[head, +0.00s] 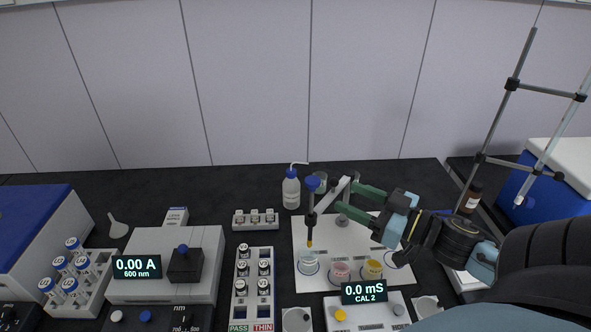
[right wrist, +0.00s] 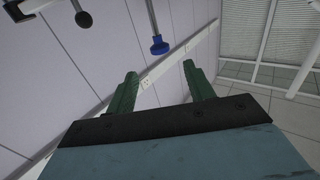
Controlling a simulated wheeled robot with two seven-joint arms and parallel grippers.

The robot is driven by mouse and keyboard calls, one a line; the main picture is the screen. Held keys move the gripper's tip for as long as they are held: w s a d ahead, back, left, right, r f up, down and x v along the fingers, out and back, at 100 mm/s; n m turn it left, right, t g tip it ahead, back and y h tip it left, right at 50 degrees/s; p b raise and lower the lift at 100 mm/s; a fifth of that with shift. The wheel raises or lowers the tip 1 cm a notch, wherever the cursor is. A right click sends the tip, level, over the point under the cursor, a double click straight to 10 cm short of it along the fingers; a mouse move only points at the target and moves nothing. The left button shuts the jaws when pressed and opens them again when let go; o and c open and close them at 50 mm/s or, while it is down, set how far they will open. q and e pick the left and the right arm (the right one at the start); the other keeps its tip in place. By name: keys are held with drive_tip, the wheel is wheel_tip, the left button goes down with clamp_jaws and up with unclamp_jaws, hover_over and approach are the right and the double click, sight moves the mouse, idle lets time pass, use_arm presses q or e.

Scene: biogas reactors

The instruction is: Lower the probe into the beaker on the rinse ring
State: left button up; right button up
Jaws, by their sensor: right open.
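The probe (head: 310,222) hangs upright, with a blue cap, a dark body and a yellowish tip. Its tip is at or just above the mouth of a clear beaker with bluish liquid (head: 309,264); I cannot tell if it is inside. A ring under this beaker is hard to make out. My right gripper (head: 350,199) is open and empty, to the right of the probe and apart from it. In the right wrist view a blue cap (right wrist: 159,46), likely the probe's, shows beyond the open fingers. My left gripper is not in view.
A meter (head: 365,293) reads 0.0 mS, CAL 2, in front. A wash bottle (head: 291,190) stands behind; a vial rack (head: 240,290) is left.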

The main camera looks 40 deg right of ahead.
sight(306, 179)
drive_tip(key=x, duration=0.9)
drive_tip(key=shift+r+p, duration=0.1)
drive_tip(key=shift+p, duration=0.2)
drive_tip(key=shift+x, duration=1.1)
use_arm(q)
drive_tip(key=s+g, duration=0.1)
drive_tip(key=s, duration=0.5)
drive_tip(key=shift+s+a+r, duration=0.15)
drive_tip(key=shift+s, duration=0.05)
use_arm(e)
drive_tip(key=shift+w+a, duration=0.1)
drive_tip(key=shift+w, duration=0.4)
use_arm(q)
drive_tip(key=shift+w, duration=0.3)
use_arm(e)
clamp_jaws()
